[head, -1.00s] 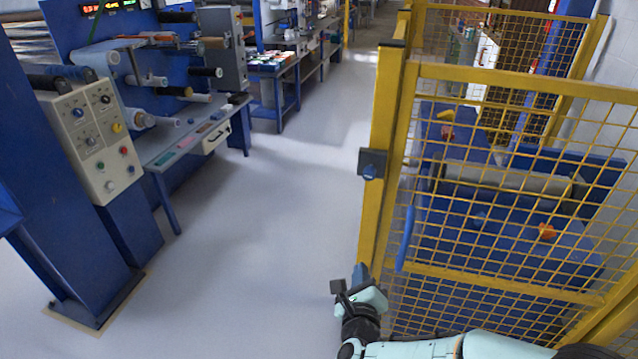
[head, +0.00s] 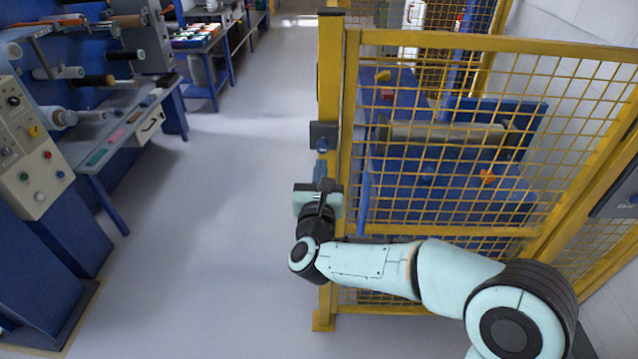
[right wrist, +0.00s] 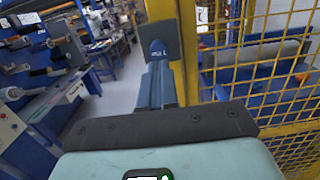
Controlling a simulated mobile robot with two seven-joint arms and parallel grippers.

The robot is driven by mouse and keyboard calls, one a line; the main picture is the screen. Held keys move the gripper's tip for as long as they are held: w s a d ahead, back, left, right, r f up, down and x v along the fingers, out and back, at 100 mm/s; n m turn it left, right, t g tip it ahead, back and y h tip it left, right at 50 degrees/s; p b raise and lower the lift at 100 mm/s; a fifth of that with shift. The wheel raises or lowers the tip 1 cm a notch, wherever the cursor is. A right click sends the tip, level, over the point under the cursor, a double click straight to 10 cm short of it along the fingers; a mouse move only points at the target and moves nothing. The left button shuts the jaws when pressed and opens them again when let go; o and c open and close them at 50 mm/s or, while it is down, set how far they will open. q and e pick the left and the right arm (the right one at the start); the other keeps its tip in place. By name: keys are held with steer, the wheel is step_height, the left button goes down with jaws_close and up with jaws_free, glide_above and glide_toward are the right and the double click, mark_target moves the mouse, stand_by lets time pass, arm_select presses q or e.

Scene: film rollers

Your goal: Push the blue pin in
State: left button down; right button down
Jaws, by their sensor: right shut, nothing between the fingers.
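The blue pin (head: 322,144) sits in a dark square plate on the yellow gate post, in the middle of the head view. In the right wrist view the pin (right wrist: 159,50) shows as a round blue end on the dark plate (right wrist: 178,38), straight ahead. My right gripper (head: 320,170) is just below and in front of the plate, with a gap to the pin. Its blue-grey fingers (right wrist: 157,84) are shut together and empty, pointing at the pin. My left gripper is not in view.
The yellow mesh fence (head: 450,150) stands on the right, with a blue vertical handle (head: 364,205) on the gate. Behind the mesh is a blue machine with a roller (head: 445,133). A blue machine with a control box (head: 35,160) stands left. The grey floor (head: 215,200) between is clear.

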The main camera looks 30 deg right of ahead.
mark_target(322, 151)
steer(key=shift+p+x, duration=0.6)
steer(key=shift+x, duration=1.3)
steer(key=shift+f, duration=0.1)
steer(key=b, duration=0.5)
steer(key=shift+w+d+f, duration=0.2)
steer(key=shift+w+d, duration=0.1)
steer(key=shift+w, duration=0.1)
steer(key=shift+w+d+r+b, duration=0.1)
steer(key=shift+w+r+b, duration=0.15)
steer(key=shift+b, duration=0.2)
steer(key=shift+r, duration=0.1)
